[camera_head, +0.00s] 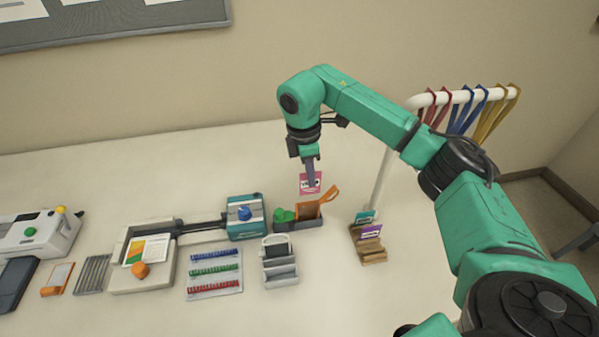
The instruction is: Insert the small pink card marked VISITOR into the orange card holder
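The small pink card (304,186) hangs upright at the fingertips of my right gripper (311,178), which appears shut on it. Its print is too small to read, and the fingers cover part of it. The orange card holder (306,211) stands upright in a dark grey tray, with an orange strap or flap rising at its right. In the picture the card is just above the holder; I cannot tell the exact gap or whether they touch. My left gripper is not in view.
Green pieces (284,215) sit in the tray's left end. A wooden rack (371,256) with small cards and a white lanyard stand (381,182) are at the right. A blue-topped device (245,222) and a grey stepped rack (280,270) are at the left. The table behind is clear.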

